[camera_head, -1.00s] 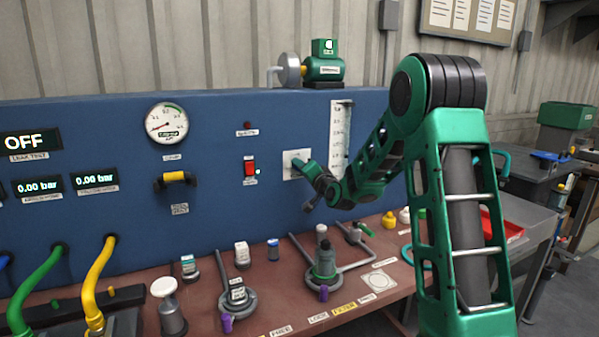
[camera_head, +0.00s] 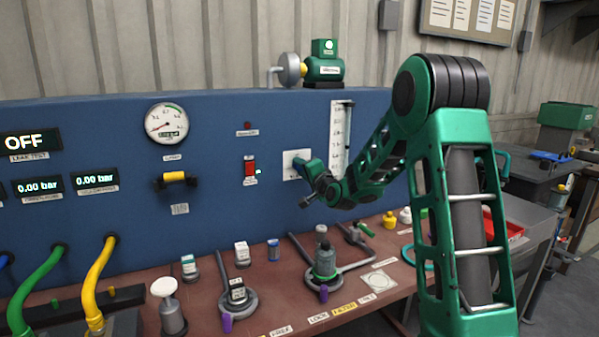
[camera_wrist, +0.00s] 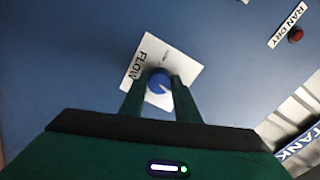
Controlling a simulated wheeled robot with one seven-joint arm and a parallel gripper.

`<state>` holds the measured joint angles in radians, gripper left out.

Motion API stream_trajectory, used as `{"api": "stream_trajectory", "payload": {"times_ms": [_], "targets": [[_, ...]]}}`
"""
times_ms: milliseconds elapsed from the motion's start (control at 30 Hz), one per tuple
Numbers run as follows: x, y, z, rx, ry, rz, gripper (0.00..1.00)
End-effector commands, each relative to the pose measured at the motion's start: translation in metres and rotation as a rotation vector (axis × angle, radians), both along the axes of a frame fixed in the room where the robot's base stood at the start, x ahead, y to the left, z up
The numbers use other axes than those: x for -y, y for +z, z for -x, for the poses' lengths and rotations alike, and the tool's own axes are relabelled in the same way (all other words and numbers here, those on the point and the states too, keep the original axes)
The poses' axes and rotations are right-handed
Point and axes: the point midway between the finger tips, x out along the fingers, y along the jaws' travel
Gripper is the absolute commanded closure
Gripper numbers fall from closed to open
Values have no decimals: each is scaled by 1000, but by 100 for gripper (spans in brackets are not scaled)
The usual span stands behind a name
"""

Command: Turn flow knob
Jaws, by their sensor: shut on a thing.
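The flow knob is a small round blue knob (camera_wrist: 159,82) with a pale pointer mark, set on a white plate (camera_wrist: 147,64) lettered FLOW, in the wrist view. My gripper (camera_wrist: 160,90) has its two green fingers on either side of the knob, shut on it. In the head view my gripper (camera_head: 300,163) reaches the white plate (camera_head: 290,166) on the blue panel and hides the knob there. The wrist view is rotated against the panel, so the plate looks tilted.
A clear flow tube (camera_head: 342,140) stands on the panel just right of my gripper. A red switch (camera_head: 250,168) and a gauge (camera_head: 167,123) are to the left. The brown bench (camera_head: 200,300) below holds several fittings. A RAN DRY lamp (camera_wrist: 295,34) shows in the wrist view.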

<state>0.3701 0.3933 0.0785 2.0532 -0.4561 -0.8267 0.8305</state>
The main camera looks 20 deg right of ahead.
Motion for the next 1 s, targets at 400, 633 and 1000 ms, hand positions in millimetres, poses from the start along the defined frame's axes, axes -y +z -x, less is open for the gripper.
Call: {"api": "stream_trajectory", "payload": {"times_ms": [400,633,1000], "targets": [[1,-2,1,-3,-1,1,52],[2,-2,20,-4,-3,1,52],[2,-2,86,-5,-5,0,52]]}}
